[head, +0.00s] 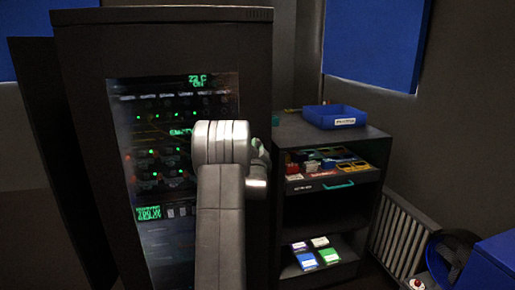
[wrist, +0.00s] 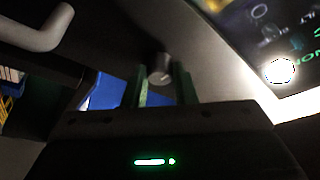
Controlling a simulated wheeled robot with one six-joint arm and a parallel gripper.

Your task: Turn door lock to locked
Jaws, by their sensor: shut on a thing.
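A dark cabinet (head: 165,30) with a glass door (head: 125,100) stands in front of me in the head view. The door lock, a small round grey knob (wrist: 160,68), shows on the dark cabinet front in the wrist view. My gripper (wrist: 163,78) has its two green fingers on either side of this knob and is shut on it. I cannot read the lock's marking or tell its turn from these frames.
A grey bent handle (wrist: 40,28) stands out near the knob in the wrist view. Right of the cabinet is an open shelf unit (head: 375,135) with a blue bin (head: 335,117) on top and a pulled-out drawer (head: 355,175). A radiator (head: 400,238) stands farther right.

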